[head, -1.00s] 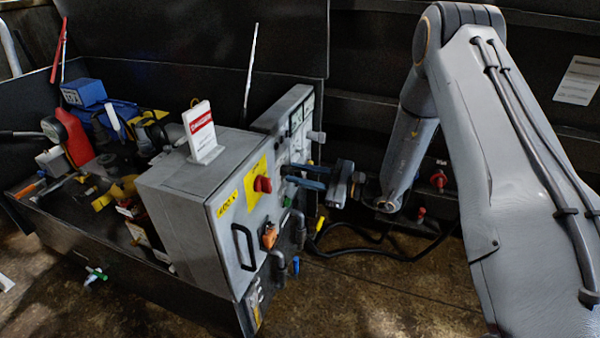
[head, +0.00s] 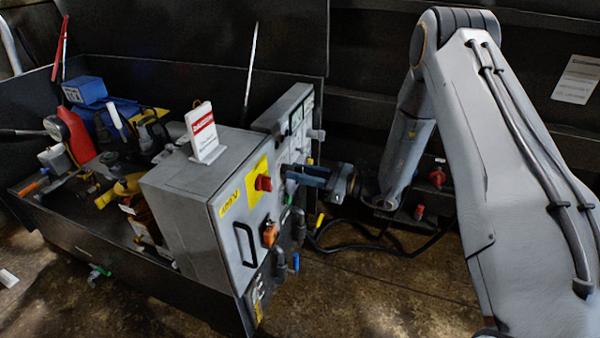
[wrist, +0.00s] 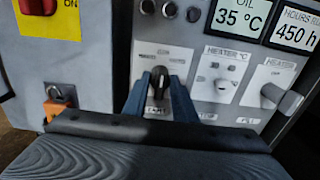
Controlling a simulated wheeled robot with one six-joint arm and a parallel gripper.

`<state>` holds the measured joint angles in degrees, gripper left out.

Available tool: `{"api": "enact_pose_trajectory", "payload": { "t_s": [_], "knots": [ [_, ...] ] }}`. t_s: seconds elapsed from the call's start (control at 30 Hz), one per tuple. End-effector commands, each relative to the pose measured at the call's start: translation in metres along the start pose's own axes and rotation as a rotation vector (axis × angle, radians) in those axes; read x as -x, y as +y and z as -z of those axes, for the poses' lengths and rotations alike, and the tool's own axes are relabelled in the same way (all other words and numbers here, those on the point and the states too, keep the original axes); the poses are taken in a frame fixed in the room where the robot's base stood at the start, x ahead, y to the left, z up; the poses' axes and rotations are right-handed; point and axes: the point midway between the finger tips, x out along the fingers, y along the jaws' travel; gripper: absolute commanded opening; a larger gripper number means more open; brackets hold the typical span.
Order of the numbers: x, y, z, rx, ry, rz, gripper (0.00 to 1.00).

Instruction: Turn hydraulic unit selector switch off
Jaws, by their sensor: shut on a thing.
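The switch handle looks upright in this view, in line with the fingers. Part of the lettering below it is covered by the fingers. In the head view my gripper (head: 287,172) reaches the front panel from the right. The switch is hidden there behind the fingers.
A heater dial (wrist: 217,83) and a grey protruding knob (wrist: 282,98) are right of the switch. A red knob on a yellow plate (head: 250,190) is left of my gripper, above an orange padlock (head: 270,234). Grey pipe fittings (head: 296,225) stick out below.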

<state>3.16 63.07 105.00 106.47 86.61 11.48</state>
Motion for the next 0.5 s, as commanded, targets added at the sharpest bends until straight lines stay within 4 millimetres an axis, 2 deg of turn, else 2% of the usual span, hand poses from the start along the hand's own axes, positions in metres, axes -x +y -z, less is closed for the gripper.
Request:
{"api": "enact_pose_trajectory", "payload": {
  "t_s": [0.23,0.27,0.5],
  "knots": [
    [0.001,0.002,0.0025,-0.004,0.004,-0.002,0.02],
    [0.001,0.002,0.0026,-0.004,0.004,-0.002,0.29],
    [0.0002,0.0014,0.0013,-0.001,0.002,-0.002,0.29]
  ]
}}
